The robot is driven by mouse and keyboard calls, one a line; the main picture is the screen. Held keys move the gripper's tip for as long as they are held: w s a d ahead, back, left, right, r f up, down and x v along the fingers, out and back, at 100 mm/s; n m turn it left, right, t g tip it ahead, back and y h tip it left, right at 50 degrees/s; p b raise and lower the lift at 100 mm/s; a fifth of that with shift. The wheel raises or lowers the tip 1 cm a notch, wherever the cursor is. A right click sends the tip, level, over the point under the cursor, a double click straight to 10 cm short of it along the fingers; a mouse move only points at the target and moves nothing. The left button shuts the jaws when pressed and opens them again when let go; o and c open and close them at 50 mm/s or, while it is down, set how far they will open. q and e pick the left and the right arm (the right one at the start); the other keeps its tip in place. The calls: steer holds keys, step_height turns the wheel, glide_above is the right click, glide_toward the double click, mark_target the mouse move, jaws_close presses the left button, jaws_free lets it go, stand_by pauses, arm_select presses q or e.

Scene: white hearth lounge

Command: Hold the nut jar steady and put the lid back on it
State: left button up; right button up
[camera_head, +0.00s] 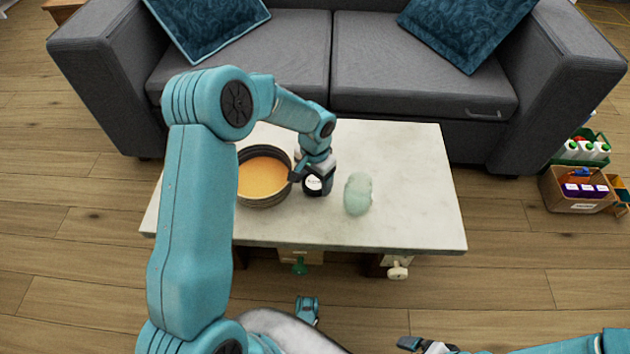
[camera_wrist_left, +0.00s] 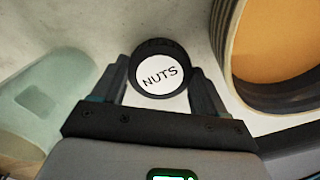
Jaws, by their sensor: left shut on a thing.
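A round black piece with a white NUTS label (camera_wrist_left: 160,74) sits between the fingers of my left gripper (camera_wrist_left: 158,95) in the left wrist view. My left gripper (camera_head: 315,176) is shut on this black piece (camera_head: 316,191) at the coffee table, right of the pan. I cannot tell whether it is the jar, its lid, or both. A pale green translucent object (camera_head: 358,194) stands just right of it, and also shows in the left wrist view (camera_wrist_left: 45,105). My right gripper (camera_head: 425,344) is at the bottom edge, far from the table; its jaws are unclear.
A dark round pan with orange contents (camera_head: 264,203) is close on the left of my left gripper. The white table top (camera_head: 415,180) is clear on the right. A grey sofa (camera_head: 420,70) stands behind. A cardboard box (camera_head: 575,193) is on the floor at right.

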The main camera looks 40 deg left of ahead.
mark_target(315, 182)
arm_select(q)
step_height(315, 182, up, 19)
steer(key=p, duration=0.5)
steer(key=shift+f+p, duration=0.2)
steer(key=shift+p, duration=0.1)
